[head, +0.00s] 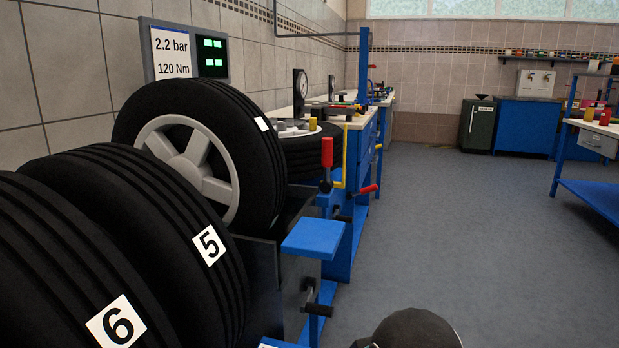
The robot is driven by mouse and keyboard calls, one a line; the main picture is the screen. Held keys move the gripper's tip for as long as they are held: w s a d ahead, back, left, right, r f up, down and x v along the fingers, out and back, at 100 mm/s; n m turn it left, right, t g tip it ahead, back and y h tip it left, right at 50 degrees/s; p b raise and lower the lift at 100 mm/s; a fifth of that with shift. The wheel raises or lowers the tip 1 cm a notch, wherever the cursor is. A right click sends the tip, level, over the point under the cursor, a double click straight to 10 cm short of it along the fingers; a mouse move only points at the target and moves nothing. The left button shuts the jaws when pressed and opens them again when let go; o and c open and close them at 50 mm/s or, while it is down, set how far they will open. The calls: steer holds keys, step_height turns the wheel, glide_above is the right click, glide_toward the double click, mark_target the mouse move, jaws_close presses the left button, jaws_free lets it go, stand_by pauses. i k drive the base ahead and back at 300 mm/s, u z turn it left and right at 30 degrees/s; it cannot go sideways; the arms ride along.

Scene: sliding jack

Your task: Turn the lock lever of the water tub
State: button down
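A lever with an upright red grip (327,152) stands at the front end of the blue bench row, just right of the large wheel. A second lever with a red grip (368,189) lies nearly level, lower and to the right. I cannot tell for sure which one is the lock lever. A dark grey open-topped box (262,285) stands below the wheels and may be the water tub; its inside is mostly hidden. The fingers of my gripper are not in view. A dark rounded part at the bottom edge seems to be mine.
Tyres marked 5 (209,245) and 6 (116,322) and a spoked wheel (190,160) fill the left. A blue plate (313,238) and a black-handled crank (318,309) stick out into the aisle. The grey floor (460,230) to the right is clear.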

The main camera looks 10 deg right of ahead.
mark_target(326, 186)
steer(key=u, duration=1.5)
steer(key=k, duration=0.9)
steer(key=z, duration=0.8)
steer(key=i, duration=0.5)
